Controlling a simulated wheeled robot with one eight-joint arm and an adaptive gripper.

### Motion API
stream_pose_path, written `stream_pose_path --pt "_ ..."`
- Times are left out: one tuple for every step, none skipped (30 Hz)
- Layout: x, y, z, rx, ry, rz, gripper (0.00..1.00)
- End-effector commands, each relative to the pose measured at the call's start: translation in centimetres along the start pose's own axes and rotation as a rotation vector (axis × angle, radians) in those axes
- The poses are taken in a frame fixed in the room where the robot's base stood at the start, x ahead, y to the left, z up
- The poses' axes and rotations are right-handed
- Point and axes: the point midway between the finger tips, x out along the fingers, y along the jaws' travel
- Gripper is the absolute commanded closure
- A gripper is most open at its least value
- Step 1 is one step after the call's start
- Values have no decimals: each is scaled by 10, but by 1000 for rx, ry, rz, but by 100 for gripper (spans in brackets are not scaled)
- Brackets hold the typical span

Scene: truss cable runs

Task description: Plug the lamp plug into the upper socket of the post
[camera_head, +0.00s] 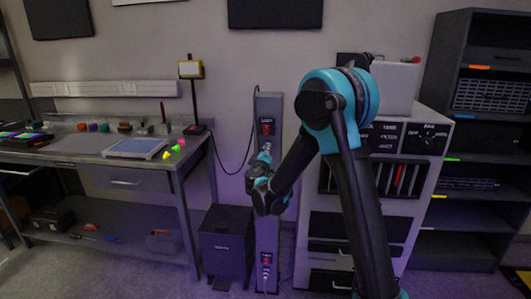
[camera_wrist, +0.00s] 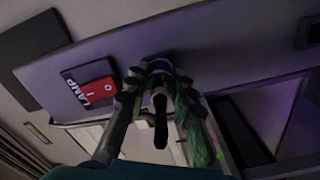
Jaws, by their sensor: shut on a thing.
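The grey post (camera_head: 268,105) stands upright against the wall. A red switch on a dark LAMP plate (camera_wrist: 92,90) is at its upper part; the plate also shows in the head view (camera_head: 266,128). My gripper (camera_head: 265,156) is at the post just below this plate. In the wrist view my gripper (camera_wrist: 156,88) is shut on the dark lamp plug (camera_wrist: 159,103), one finger on each side. The plug points at the post face, where a dark round upper socket (camera_wrist: 157,65) partly shows behind it. I cannot tell how far the plug is in.
A second red switch plate (camera_head: 266,261) is low on the post. A lamp (camera_head: 190,69) stands on the workbench (camera_head: 85,150) at left, with a dark cable (camera_head: 222,165) looping towards the post. A dark bin (camera_head: 227,245) stands left of the post; a cabinet (camera_head: 425,150) is at right.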

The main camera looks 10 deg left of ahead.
Motion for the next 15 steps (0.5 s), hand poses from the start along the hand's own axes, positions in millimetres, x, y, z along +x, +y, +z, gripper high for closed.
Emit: stream_pose_path --pt "2 1 0 9 -2 2 100" --pt "2 1 0 25 -2 2 100" --pt "2 1 0 54 -2 2 100" --pt "2 1 0 82 -2 2 100" --pt "2 1 0 112 -2 2 100" --pt "3 1 0 149 -2 2 100" --pt "3 1 0 174 -2 2 100" --pt "3 1 1 196 -2 2 100" --pt "3 1 1 220 -2 2 100" --pt "3 1 1 231 -2 2 100" --pt "3 1 1 239 -2 2 100" --pt "3 1 1 244 -2 2 100" --pt "3 1 1 244 -2 2 100" --pt "3 1 1 244 -2 2 100" --pt "3 1 1 243 -2 2 100"
